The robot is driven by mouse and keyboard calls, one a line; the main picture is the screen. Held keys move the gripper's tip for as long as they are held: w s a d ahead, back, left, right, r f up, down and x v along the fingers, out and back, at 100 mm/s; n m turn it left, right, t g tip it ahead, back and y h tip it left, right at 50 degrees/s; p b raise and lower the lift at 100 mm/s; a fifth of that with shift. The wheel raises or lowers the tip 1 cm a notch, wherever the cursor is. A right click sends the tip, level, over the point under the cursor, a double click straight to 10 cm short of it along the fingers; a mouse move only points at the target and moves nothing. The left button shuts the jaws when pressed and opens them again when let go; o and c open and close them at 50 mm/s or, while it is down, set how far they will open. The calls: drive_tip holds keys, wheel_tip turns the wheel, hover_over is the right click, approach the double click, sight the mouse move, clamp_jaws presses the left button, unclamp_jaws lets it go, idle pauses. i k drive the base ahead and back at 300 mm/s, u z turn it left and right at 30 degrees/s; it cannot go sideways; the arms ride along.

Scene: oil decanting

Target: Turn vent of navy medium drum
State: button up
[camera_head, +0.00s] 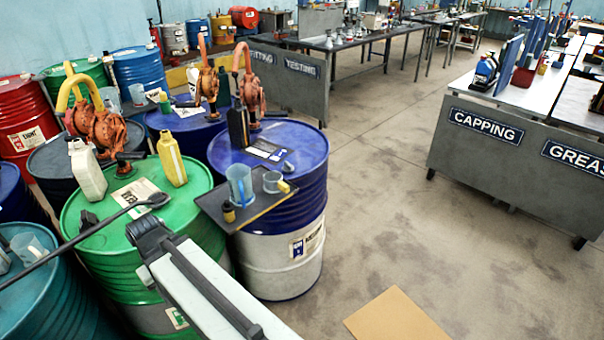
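The navy drum (312,185) stands right of the green drum, with a blue upper part, a white lower part and a label on its side that seems to read "medium". A small grey fitting (287,166) on its top, near the tray, may be the vent; its setting is too small to tell. An orange hand pump (250,95) and a black bottle (238,127) are at the back of the top. My pale arm link (205,290) reaches up from the bottom over the green drum's front; no gripper fingers show.
A dark tray (222,215) with a blue jug (240,185) and a metal cup (275,181) juts off the navy drum's front left. A green drum (135,225) and a long black rod (85,235) are left. Floor is open right, with a cardboard sheet (398,318).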

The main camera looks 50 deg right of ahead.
sight(288, 168)
drive_tip(key=z, duration=2.05)
drive_tip(key=k, duration=1.25)
drive_tip(key=u, duration=0.5)
drive_tip(key=i, duration=1.5)
drive_tip(key=k, duration=0.5)
drive_tip(key=u, duration=0.05)
